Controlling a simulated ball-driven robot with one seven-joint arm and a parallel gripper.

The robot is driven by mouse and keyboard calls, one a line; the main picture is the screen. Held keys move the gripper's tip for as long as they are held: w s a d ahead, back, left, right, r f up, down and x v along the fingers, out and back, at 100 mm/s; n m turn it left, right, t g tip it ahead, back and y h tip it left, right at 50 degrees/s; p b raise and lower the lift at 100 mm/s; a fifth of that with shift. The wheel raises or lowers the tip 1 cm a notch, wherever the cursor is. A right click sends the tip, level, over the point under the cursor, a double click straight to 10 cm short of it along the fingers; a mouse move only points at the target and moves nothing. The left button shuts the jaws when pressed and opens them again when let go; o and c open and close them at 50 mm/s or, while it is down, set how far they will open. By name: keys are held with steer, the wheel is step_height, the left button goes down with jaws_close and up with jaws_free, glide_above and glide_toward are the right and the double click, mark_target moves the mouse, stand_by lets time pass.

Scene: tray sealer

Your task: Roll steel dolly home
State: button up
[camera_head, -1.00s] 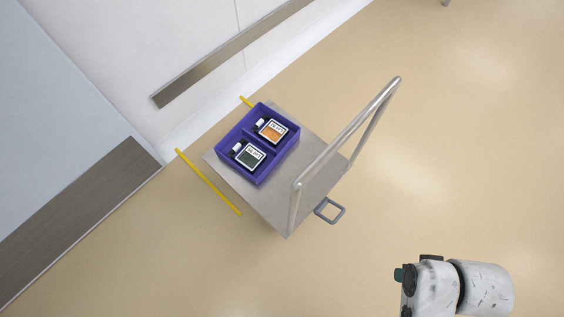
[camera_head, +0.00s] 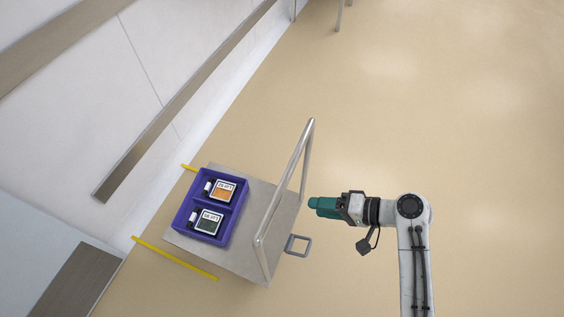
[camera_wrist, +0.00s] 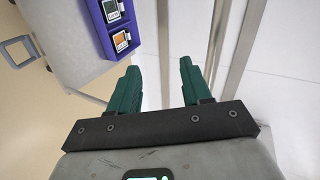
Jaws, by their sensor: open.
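The steel dolly (camera_head: 235,254) stands on the floor with its flat deck close to the wall and its tubular push handle (camera_head: 287,187) rising on the right side. A small grey loop (camera_head: 298,245) sticks out low at its right edge. A purple tray (camera_head: 222,239) on the deck holds an orange-labelled item (camera_head: 222,190) and a dark-labelled item (camera_head: 208,222). My gripper (camera_head: 318,207) is to the right of the handle in the head view, apparently apart from it. In the wrist view my gripper (camera_wrist: 154,80) is open with nothing between its green fingers.
Yellow floor lines (camera_head: 175,257) lie beside the deck, one at each side. The white wall (camera_head: 130,60) with a brown bumper rail (camera_head: 180,110) runs along the left. The floor to the right (camera_head: 470,120) is clear. A thin leg (camera_head: 340,15) stands at the top.

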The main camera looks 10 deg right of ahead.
steer(key=w+r+m+t+y, duration=0.2)
steer(key=w+r+t, duration=0.1)
steer(key=w+r, duration=0.15)
steer(key=p+x, duration=0.2)
steer(key=x, duration=0.8)
steer(key=shift+r, duration=0.35)
steer(key=shift+w, duration=0.1)
jaws_close()
